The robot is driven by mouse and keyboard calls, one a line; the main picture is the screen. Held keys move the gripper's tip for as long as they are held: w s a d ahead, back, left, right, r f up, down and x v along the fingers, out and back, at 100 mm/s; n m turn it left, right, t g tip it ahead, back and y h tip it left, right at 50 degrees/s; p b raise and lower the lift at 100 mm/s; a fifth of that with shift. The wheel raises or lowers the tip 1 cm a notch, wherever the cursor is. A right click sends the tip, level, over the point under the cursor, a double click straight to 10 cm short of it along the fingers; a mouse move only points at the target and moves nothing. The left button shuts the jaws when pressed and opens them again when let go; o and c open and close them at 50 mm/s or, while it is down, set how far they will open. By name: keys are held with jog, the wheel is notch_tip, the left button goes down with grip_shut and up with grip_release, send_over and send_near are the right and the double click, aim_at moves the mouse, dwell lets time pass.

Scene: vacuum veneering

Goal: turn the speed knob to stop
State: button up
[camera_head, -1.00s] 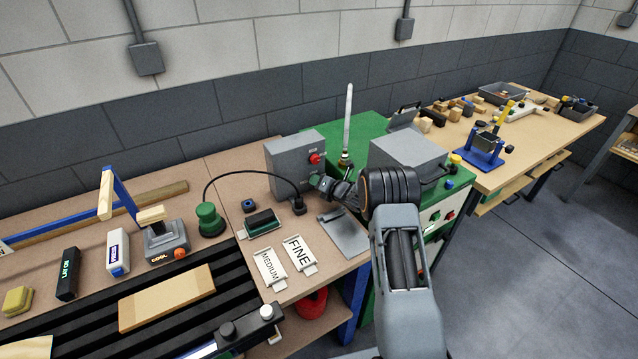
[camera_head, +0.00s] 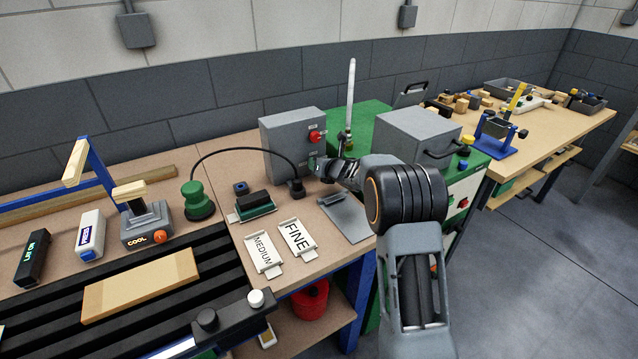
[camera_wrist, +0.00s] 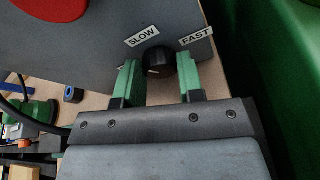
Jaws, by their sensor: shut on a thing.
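The black speed knob (camera_wrist: 158,62) sits on the face of the grey control box (camera_wrist: 90,42), seen in the wrist view. A SLOW label (camera_wrist: 142,37) is at its upper left and a FAST label (camera_wrist: 195,36) at its upper right. A further label at its left is mostly hidden by a finger. A small pale mark shows low on the knob. My gripper (camera_wrist: 160,78) has its green fingers on either side of the knob and is shut on it. In the head view the control box (camera_head: 286,148) stands on the bench, with my gripper (camera_head: 318,165) at its right face.
A red button (camera_head: 316,136) is above the knob on the same box. A black cable (camera_head: 240,150) arcs left to a green-topped device (camera_head: 198,202). MEDIUM (camera_head: 263,253) and FINE (camera_head: 297,238) plates lie in front. A green machine (camera_head: 372,118) stands close at the right.

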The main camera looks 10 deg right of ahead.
jog(key=n+b, duration=0.1)
jog(key=b, duration=0.3)
jog(key=f+n+h+b, duration=0.1)
jog(key=b, duration=0.2)
jog(key=shift+a+f+n+t+h+b, duration=0.1)
jog(key=shift+a+n+t+h+b, duration=0.05)
jog(key=shift+n+t+h+b, duration=0.2)
jog(key=n+h+b, duration=0.1)
jog(key=n+b, duration=0.1)
jog(key=b, duration=0.4)
jog(key=shift+s+a+n+t, duration=0.1)
jog(key=shift+n+t, duration=0.25)
jog(key=n+b, duration=0.1)
jog(key=b, duration=0.1)
jog(key=n+h+b, duration=0.1)
jog(key=b, duration=0.2)
jog(key=shift+r+n+t, duration=0.2)
jog(key=shift+n+t, duration=0.2)
jog(key=shift+r+n+h+b, duration=0.15)
jog(key=shift+n+h+b, duration=0.2)
jog(key=shift+n+b, duration=0.4)
jog(key=shift+r+t+b, duration=0.1)
jog(key=shift+t+b, duration=0.2)
jog(key=o, duration=0.9)
jog(key=shift+s, duration=0.1)
